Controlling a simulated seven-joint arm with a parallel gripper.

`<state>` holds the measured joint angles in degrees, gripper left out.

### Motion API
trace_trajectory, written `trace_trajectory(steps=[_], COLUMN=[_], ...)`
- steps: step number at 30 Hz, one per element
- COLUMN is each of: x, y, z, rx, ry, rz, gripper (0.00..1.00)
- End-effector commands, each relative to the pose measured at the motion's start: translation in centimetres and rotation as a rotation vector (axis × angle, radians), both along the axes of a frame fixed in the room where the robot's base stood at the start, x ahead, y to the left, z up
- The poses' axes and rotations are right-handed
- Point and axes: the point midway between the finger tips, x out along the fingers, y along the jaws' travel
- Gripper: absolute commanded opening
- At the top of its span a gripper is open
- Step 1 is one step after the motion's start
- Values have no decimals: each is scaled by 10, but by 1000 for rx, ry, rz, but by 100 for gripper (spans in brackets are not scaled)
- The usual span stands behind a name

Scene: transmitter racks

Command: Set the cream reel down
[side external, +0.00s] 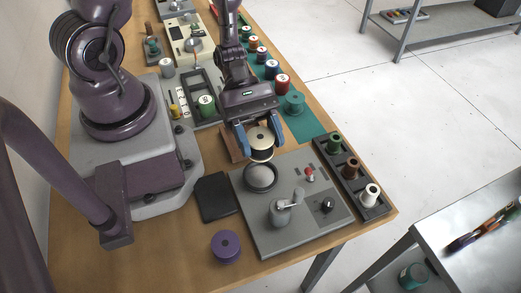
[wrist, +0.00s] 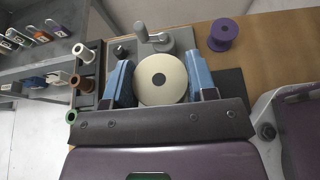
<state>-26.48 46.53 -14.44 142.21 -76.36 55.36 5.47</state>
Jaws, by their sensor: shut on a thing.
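The cream reel (side external: 261,140) has a dark centre hole and is held between the blue fingers of my gripper (side external: 259,136). In the wrist view the cream reel (wrist: 148,88) lies flat-face toward the camera, with a blue finger of my gripper (wrist: 161,82) on each side. In the side view it hangs just behind and above the round dark-rimmed dish (side external: 261,177) on the grey machine plate (side external: 300,229). Whether its underside touches anything is hidden. A brown wooden block (side external: 231,146) is partly hidden behind the left finger.
The plate carries a crank (side external: 283,207), a red button and a black knob. A dark rack (side external: 362,187) with green, brown and white spools stands to its right. A purple reel (side external: 226,247) and a black pad (side external: 215,197) lie left. Several reels line the teal mat (side external: 304,126).

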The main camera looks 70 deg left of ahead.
Motion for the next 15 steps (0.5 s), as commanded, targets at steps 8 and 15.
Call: trace_trajectory(steps=[8,15], x=[6,71], y=[3,30], z=[12,12], rx=[-2,1], ry=[4,-6], rz=[70,458], gripper=[25,25])
